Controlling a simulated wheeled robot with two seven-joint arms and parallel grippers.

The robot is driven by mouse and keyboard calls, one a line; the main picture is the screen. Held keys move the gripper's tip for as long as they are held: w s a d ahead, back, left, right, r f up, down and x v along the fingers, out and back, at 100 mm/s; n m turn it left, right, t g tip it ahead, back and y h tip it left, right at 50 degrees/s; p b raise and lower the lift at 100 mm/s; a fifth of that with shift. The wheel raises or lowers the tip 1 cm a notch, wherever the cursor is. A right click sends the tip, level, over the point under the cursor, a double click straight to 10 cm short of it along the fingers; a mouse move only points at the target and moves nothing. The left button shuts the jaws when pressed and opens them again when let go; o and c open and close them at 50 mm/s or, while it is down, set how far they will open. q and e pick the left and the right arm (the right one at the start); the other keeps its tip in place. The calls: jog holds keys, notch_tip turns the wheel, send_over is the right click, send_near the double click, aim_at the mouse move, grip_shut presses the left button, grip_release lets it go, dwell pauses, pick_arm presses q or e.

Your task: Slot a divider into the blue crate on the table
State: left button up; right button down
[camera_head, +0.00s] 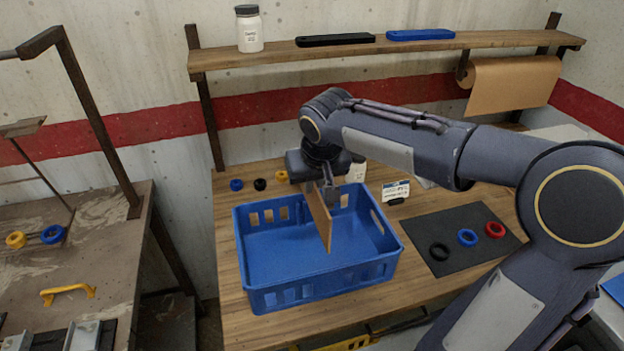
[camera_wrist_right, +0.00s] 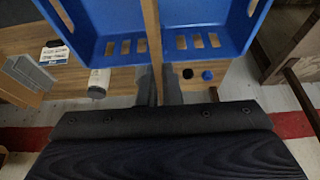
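The blue crate (camera_head: 320,280) stands on the wooden table, open at the top, with slots in its walls and an empty-looking floor. My right gripper (camera_head: 331,186) is over the crate's back side, pointing down, and is shut on a thin brown divider (camera_head: 319,218). The divider hangs upright at the crate's middle, its lower part below the rim level in the picture. I cannot tell whether it touches the floor or walls. In the right wrist view the divider (camera_wrist_right: 152,35) shows edge-on between the fingers (camera_wrist_right: 158,85), across the blue crate (camera_wrist_right: 205,22). My left gripper is not seen.
A dark mat (camera_head: 462,262) with black, blue and red rings lies right of the crate. Small rings (camera_head: 259,184), a label card (camera_head: 396,190) and a white bottle (camera_head: 356,170) stand behind it. A shelf (camera_head: 390,47) crosses the wall above. A side bench (camera_head: 95,245) is at left.

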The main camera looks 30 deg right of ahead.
aim_at(313, 208)
jog(key=shift+f+b, duration=2.7)
jog(key=shift+f, duration=0.8)
jog(key=shift+f, duration=0.1)
jog(key=shift+f+b, duration=3.4)
jog(key=shift+f, duration=0.4)
jog(key=c, duration=1.5)
grip_release()
jog(key=shift+c, duration=0.2)
